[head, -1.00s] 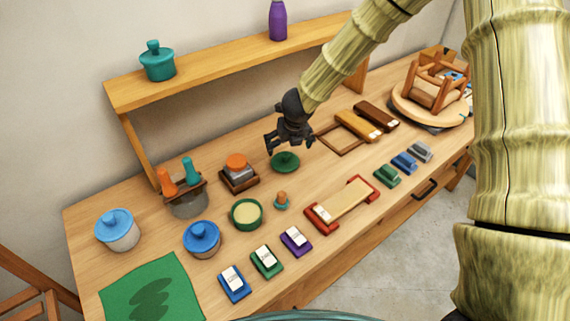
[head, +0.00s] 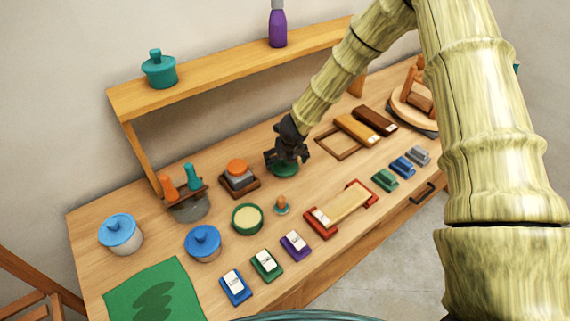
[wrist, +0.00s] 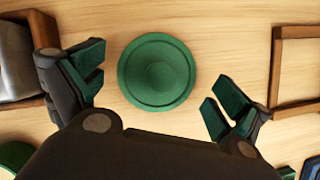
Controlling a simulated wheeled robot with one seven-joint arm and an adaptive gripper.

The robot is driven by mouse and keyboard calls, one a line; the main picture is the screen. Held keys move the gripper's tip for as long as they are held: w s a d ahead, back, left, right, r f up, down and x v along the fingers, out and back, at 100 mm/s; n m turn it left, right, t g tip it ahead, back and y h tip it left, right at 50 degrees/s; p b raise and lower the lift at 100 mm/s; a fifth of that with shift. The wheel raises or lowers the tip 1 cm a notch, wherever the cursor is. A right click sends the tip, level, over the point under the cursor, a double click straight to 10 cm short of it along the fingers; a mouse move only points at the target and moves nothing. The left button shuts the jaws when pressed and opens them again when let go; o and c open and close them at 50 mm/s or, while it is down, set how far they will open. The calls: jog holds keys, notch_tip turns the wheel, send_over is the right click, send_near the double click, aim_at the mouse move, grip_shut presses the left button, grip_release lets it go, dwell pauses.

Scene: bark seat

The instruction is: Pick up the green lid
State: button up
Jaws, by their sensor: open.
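The green lid (head: 284,169) is a round disc lying flat on the wooden table, partly hidden by my gripper in the head view. In the wrist view the lid (wrist: 157,72) lies between and a little beyond my fingertips, with its raised middle facing up. My gripper (head: 287,157) is open just above the lid. In the wrist view the two fingers of my gripper (wrist: 160,90) stand apart on either side of the lid, with bare wood showing between them and its rim.
Left of the lid is a wooden block with an orange-knobbed grey piece (head: 238,178). Right of it lies an empty wooden frame (head: 340,155). A shelf (head: 235,68) runs behind.

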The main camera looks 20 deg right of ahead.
jog(key=shift+x, duration=1.1)
jog(key=c, duration=0.7)
jog(key=shift+r, duration=0.1)
